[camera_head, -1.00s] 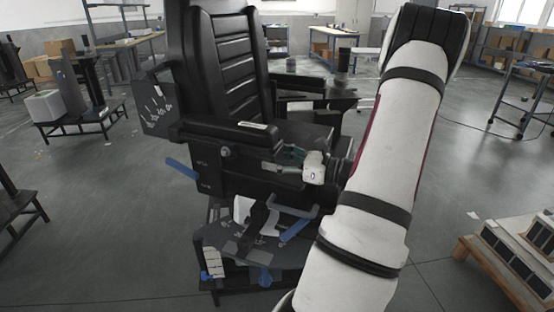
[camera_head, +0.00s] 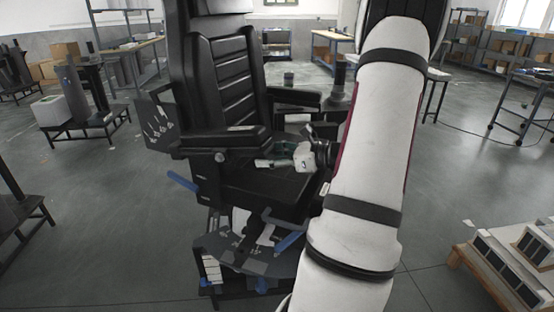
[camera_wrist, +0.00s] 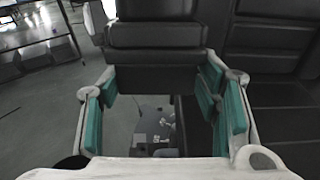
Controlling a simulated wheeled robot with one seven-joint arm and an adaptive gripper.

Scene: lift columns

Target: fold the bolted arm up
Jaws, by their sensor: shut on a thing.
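The black near armrest (camera_head: 225,141) of the chair lies roughly level along the side of the seat. A round bolt-like cap (camera_head: 219,157) shows on its side. My gripper (camera_head: 265,163) is at the front end of this armrest. In the wrist view my gripper's teal pads (camera_wrist: 160,105) stand on both sides of the dark armrest (camera_wrist: 155,37), which runs away from me. The gripper is shut on the armrest, though the exact contact is hard to see. The far armrest (camera_head: 294,97) is also level.
The chair's black backrest (camera_head: 225,70) rises behind the armrest, and the seat cushion (camera_head: 265,187) lies beside it. A base plate with blue handles (camera_head: 245,255) is below. A pallet with white boxes (camera_head: 510,265) stands at lower right. Grey floor is open at left.

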